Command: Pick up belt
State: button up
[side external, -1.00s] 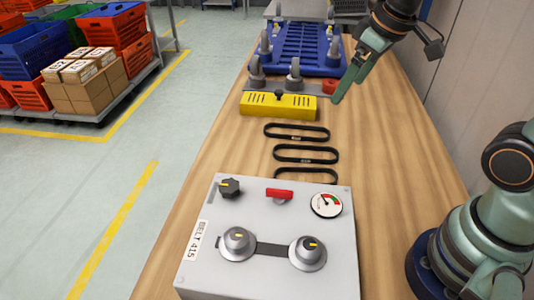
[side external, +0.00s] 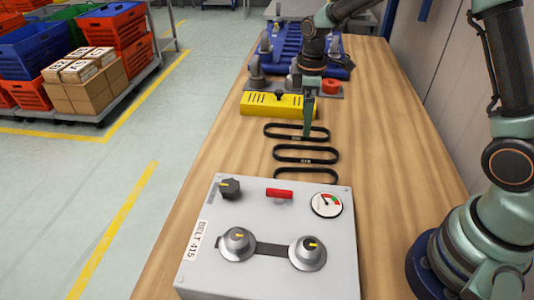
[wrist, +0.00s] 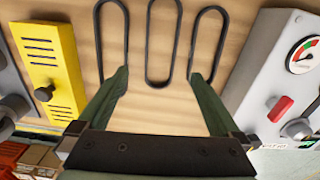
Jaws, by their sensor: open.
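Three black belts lie flat on the wooden table in a row between the yellow block and the grey box. In the side view they are the far belt (side external: 284,128), the middle belt (side external: 281,147) and the near belt (side external: 284,170). My gripper (side external: 307,133) points down over the right part of the far belt. The middle loop (wrist: 148,40) lies between the fingertips, and the outer loops lie near each finger. Fingertip contact cannot be told.
A grey control box (side external: 262,205) with knobs and a gauge stands at the near end. A yellow block (side external: 262,104) and a metal plate with rollers stand beyond the belts, with a blue pallet (side external: 285,42) behind.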

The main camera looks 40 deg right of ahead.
aim_at(303, 156)
notch_tip(303, 156, down, 10)
jog(key=shift+s+f, duration=0.1)
jog(key=shift+f, duration=0.1)
dwell(0.3)
jog(key=c, duration=1.3)
